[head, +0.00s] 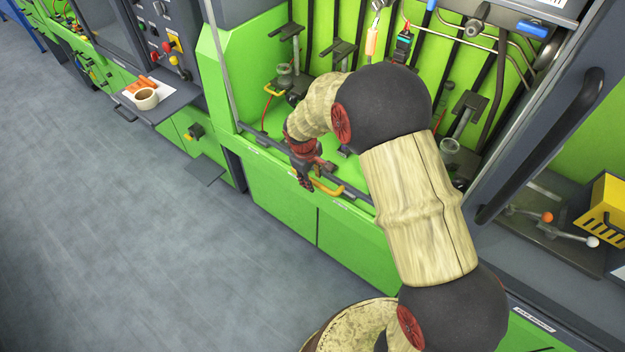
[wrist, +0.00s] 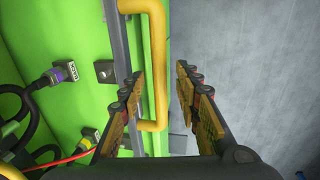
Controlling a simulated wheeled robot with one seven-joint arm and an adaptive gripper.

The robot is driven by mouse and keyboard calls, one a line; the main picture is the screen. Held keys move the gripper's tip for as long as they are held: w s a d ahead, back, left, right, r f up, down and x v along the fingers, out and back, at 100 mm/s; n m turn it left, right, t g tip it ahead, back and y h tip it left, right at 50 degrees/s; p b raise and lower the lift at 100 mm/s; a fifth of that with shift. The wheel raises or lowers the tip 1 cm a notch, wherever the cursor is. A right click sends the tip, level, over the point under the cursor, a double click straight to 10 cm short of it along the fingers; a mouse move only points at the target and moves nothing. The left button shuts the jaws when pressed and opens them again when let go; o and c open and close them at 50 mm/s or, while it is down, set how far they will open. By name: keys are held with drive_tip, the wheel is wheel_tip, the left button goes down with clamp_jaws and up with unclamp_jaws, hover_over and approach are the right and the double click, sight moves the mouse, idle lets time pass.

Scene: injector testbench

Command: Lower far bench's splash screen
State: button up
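The splash screen's clear pane is hard to make out; a dark grey rail (head: 354,193) along the green bench's front edge looks like its lower frame. A yellow U-shaped handle (head: 326,187) is fixed to this rail. My gripper (head: 304,184) is at the handle's left end, pointing down. In the wrist view, the yellow handle (wrist: 156,50) runs up the picture between the open fingers (wrist: 161,78), closer to the left finger. The rail (wrist: 116,42) lies left of it. I cannot tell whether either finger touches the handle.
Inside the green bench (head: 262,60) are stands, hoses and connectors. At far left, a shelf (head: 166,104) holds a tape roll (head: 146,98) beside a panel with buttons. A dark slanted bar (head: 545,140) and a yellow box (head: 604,212) are at right. The grey floor (head: 110,220) is clear.

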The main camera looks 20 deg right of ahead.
drive_tip(key=shift+f, duration=0.25)
drive_tip(key=shift+c, duration=1)
clamp_jaws()
